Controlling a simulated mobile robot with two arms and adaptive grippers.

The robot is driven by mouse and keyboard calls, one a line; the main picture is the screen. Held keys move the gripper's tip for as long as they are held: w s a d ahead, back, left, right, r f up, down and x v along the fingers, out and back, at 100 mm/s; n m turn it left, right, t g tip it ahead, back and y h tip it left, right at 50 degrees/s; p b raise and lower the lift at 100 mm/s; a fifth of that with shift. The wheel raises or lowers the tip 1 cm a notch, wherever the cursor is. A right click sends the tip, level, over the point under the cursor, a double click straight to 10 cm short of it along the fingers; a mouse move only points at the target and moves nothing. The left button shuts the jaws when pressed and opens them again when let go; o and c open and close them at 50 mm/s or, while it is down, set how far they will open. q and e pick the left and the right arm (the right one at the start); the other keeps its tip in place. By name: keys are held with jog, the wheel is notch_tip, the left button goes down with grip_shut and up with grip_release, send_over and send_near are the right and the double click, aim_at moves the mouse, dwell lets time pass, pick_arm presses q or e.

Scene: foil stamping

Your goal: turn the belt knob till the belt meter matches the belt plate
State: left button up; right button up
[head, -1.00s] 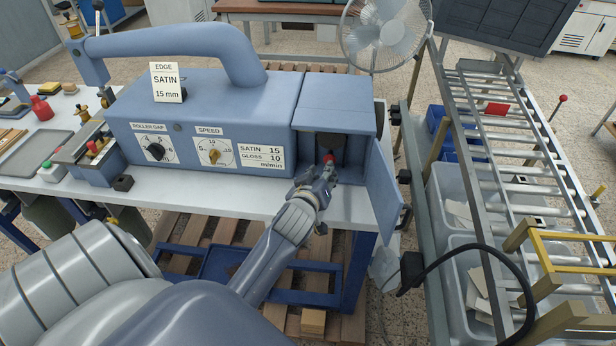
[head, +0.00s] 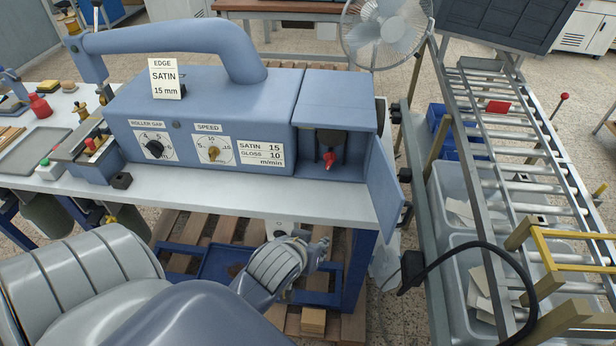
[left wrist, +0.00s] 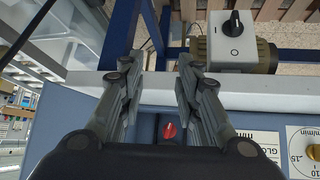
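The blue machine (head: 205,105) stands on the bench. Its open side compartment holds a red knob (head: 329,160) on a black mount; the red knob also shows in the left wrist view (left wrist: 169,131). A SPEED dial with a yellow knob (head: 213,153) and a ROLLER GAP dial with a black knob (head: 154,149) are on its front. A plate (head: 262,153) reads SATIN 15, GLOSS 10 m/min. No part is labelled belt. My left gripper (head: 324,250) is below the bench edge, empty, clear of the red knob; its fingers (left wrist: 158,92) stand apart. My right gripper is not in view.
A grey box with a black rotary switch (left wrist: 235,22) shows in the left wrist view. The compartment door (head: 384,190) hangs open at the right. A roller conveyor (head: 500,130) stands to the right. The bench top (head: 225,203) is clear in front of the machine.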

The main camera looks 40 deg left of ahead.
pick_arm(q)
jog(key=s+d+f+m+g+h+b, duration=0.1)
jog(key=s+d+f+m, duration=0.1)
jog(key=s, duration=0.3)
jog(key=shift+d+f+g, duration=0.4)
jog(key=shift+d+f, duration=0.05)
jog(key=shift+f, duration=0.45)
jog(key=shift+s, duration=0.1)
